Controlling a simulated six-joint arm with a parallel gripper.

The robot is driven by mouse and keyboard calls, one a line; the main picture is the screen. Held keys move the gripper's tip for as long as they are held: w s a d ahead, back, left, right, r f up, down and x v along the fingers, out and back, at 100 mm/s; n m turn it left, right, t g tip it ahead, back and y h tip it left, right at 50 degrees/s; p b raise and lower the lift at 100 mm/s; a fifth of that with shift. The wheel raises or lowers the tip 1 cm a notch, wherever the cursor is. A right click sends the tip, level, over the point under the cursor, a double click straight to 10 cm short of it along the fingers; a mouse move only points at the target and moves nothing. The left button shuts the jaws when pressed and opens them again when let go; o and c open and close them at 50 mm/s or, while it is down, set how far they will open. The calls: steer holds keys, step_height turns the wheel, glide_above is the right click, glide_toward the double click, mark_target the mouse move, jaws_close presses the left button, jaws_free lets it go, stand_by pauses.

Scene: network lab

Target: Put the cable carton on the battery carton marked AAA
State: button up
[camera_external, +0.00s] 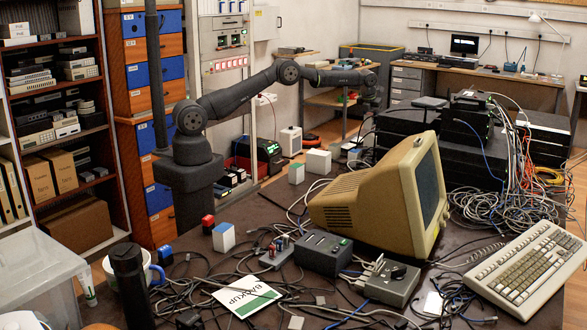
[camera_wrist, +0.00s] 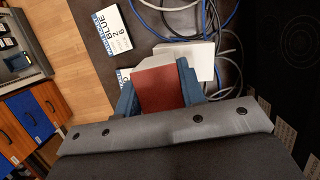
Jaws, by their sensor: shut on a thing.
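My gripper (camera_wrist: 158,92) is shut on a small carton with a dull red face (camera_wrist: 158,88), held between two blue fingers in the wrist view. I cannot read a label on it. A plain white carton (camera_wrist: 201,58) lies just beyond it; I cannot tell whether the two touch. A white carton printed with blue letters (camera_wrist: 113,30) lies to the upper left, and part of another (camera_wrist: 123,73) shows by the left finger. In the external view my gripper (camera_external: 372,98) is at the far side of the table, its held carton unclear. No AAA mark is readable.
A white carton (camera_external: 318,161) and a green-topped one (camera_external: 296,174) stand on the dark table. A beige monitor (camera_external: 385,195), black network boxes (camera_external: 415,125) and tangled cables (camera_external: 480,210) crowd the right. A blue-topped carton (camera_external: 224,237) and a red block (camera_external: 207,223) stand nearer the front left.

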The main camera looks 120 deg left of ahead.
steer(key=shift+f, duration=1.05)
steer(key=shift+f, duration=0.2)
steer(key=o, duration=1.1)
steer(key=shift+c, duration=0.2)
steer(key=shift+r, duration=0.1)
steer(key=v, duration=1.2)
